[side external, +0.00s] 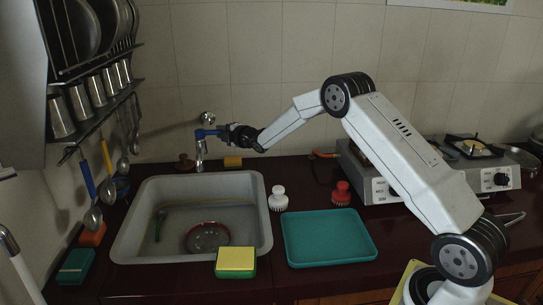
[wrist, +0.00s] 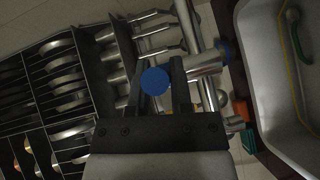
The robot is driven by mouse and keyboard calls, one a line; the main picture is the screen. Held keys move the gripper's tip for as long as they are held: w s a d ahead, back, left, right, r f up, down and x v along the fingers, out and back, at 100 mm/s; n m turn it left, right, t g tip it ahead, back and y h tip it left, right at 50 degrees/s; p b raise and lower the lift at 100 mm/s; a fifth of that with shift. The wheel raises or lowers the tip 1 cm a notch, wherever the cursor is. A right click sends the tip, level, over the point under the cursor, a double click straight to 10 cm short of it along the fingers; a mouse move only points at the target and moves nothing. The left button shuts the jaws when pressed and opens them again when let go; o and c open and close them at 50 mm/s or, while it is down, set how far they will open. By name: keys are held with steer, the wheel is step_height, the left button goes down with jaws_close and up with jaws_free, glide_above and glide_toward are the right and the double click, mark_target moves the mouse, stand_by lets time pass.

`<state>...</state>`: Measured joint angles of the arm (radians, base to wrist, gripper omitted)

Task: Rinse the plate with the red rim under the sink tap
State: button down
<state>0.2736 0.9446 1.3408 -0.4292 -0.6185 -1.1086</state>
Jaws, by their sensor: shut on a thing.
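The plate with the red rim (side external: 207,237) lies in the sink (side external: 125,235), near its front; it is not visible in the wrist view. The tap (side external: 199,155) is at the sink's back edge. My gripper (side external: 220,133) is at the tap, well above and behind the plate, and is shut on the blue tap handle (side external: 204,133). In the wrist view, the blue handle (wrist: 155,81) sits between my fingers. The metal tap body (wrist: 205,64) shows beside it. I cannot tell whether water runs.
A green-and-yellow sponge (side external: 236,262) is at the sink's front rim. A white brush (side external: 278,198), a red brush (side external: 341,193) and a teal tray (side external: 328,237) are right of the sink. A utensil rack (side external: 95,75) hangs at the left. A stove (side external: 375,185) is at the right.

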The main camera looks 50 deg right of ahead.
steer(key=shift+s+a+r+m+g+h, duration=0.1)
steer(key=shift+s+a+m+g+h, duration=0.15)
steer(key=shift+m+h, duration=0.45)
steer(key=shift+s+a+m+h, duration=0.1)
steer(key=shift+a+m+h, duration=0.3)
steer(key=shift+h, duration=0.5)
steer(key=shift+s+a+r+m+g+h, duration=0.15)
steer(key=shift+s+a+m+h, duration=0.1)
steer(key=shift+m+h, duration=0.45)
steer(key=shift+f, duration=0.15)
steer(key=c, duration=0.5)
jaws_free()
steer(key=shift+c, duration=0.2)
steer(key=shift+s, duration=0.15)
steer(key=v, duration=0.7)
steer(key=shift+s+a, duration=0.2)
